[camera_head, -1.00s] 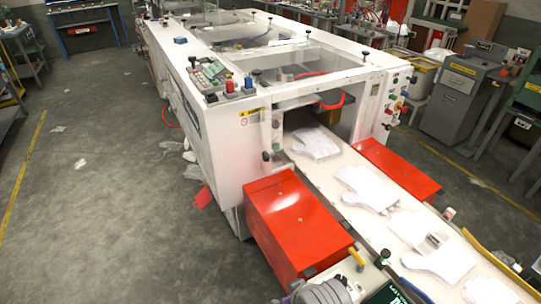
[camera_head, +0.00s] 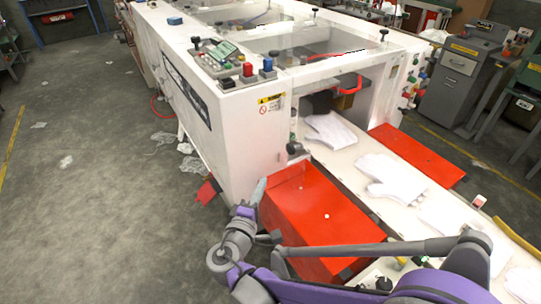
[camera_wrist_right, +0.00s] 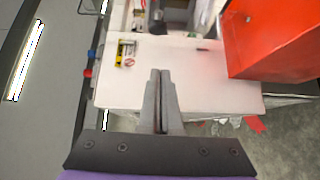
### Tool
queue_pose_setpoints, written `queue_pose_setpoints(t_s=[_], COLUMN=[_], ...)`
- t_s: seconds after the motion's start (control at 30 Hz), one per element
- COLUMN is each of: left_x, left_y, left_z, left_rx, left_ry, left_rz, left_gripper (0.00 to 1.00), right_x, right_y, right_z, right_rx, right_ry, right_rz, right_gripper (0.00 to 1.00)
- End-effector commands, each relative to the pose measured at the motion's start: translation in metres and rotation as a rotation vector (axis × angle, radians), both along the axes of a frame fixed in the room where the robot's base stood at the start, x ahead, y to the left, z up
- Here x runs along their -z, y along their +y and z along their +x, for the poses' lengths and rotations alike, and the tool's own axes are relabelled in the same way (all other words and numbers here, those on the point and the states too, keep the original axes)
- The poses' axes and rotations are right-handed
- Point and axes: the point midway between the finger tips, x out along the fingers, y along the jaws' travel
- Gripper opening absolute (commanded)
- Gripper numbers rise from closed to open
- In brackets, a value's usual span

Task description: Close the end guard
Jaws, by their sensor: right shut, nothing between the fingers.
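The white machine (camera_head: 225,110) has an open end, with a white conveyor (camera_head: 350,155) running out of it. A red handle-like bar (camera_head: 346,88) shows inside the opening. A red box-shaped cover (camera_head: 315,212) stands at the near side of the conveyor, and a flatter red cover (camera_head: 418,155) lies at the far side. I cannot tell which part is the end guard. My right gripper (camera_head: 261,188) is shut and empty beside the near red cover's left end. In the right wrist view its fingers (camera_wrist_right: 158,75) point at the white machine panel (camera_wrist_right: 200,65), with the red cover (camera_wrist_right: 275,40) at upper right. My left gripper is not in view.
White gloves (camera_head: 388,178) lie along the conveyor. Buttons and a control panel (camera_head: 220,58) sit on the machine's top corner. A yellow warning label (camera_head: 270,100) marks its end face. A grey cabinet (camera_head: 460,80) stands at right. Floor at left is mostly clear.

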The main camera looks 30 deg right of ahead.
Motion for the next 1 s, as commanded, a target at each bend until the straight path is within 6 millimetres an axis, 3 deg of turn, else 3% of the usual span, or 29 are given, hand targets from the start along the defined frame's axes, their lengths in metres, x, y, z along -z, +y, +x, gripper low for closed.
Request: queue_pose_setpoints(t_s=[0.2,0.63,0.8,1.0], left_x=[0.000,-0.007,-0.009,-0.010], left_y=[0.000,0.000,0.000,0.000], left_z=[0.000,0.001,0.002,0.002], left_rx=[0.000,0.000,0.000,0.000], left_ry=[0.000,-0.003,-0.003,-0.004], left_rz=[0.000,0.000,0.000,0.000], left_gripper=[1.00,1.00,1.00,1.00], right_x=[-0.004,-0.004,-0.004,-0.003], right_y=[-0.007,-0.068,-0.093,-0.105], right_z=[0.013,0.076,0.075,0.076], right_rx=[-0.005,-0.004,-0.004,-0.007], right_ry=[-0.013,-0.013,-0.012,-0.012], right_rz=[-0.029,-0.027,-0.027,-0.027], right_gripper=[0.00,0.00,0.00,0.00])
